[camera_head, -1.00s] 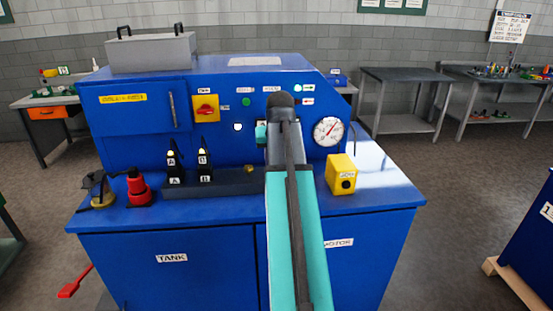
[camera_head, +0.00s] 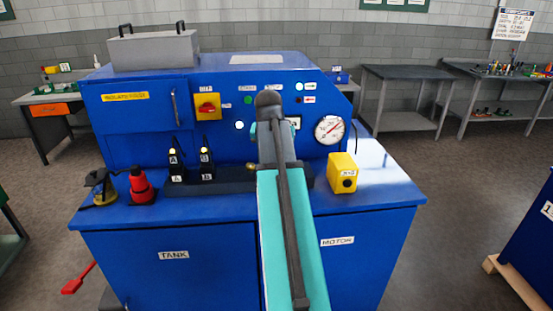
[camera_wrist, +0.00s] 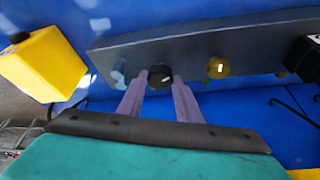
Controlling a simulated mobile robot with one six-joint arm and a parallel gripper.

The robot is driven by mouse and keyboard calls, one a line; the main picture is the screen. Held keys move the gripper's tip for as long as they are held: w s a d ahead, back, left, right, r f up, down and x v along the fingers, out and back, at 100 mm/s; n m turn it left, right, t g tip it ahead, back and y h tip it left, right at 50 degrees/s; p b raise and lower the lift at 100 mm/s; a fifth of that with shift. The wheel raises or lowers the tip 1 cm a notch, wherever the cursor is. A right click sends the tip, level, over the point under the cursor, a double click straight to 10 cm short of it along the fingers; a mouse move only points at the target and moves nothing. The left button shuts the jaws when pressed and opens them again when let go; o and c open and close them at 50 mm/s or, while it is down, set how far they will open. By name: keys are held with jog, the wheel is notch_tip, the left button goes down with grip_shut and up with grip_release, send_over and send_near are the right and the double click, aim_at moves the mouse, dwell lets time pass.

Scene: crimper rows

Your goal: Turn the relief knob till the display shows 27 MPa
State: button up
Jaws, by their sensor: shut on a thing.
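In the wrist view my gripper (camera_wrist: 160,80) has its two pale fingers on either side of a round black knob (camera_wrist: 161,72), shut on it. The knob is on the dark manifold block (camera_wrist: 120,52), which also shows in the head view (camera_head: 232,187). I take it for the relief knob; no label on it is readable. In the head view my arm hides the knob and my fingers. The round white gauge (camera_head: 329,130) has a red needle pointing upper right.
A brass knob (camera_wrist: 217,67) sits beside the black one. A yellow box (camera_head: 342,173) is on the bench to the right; a red-and-black part (camera_head: 140,187) is at the left.

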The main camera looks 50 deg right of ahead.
jog(key=o, duration=1)
jog(key=shift+s+d, duration=0.1)
jog(key=shift+o, duration=0.2)
jog(key=shift+r, duration=0.15)
jog(key=b+v, duration=0.3)
jog(key=v, duration=1)
jog(key=shift+r, duration=0.3)
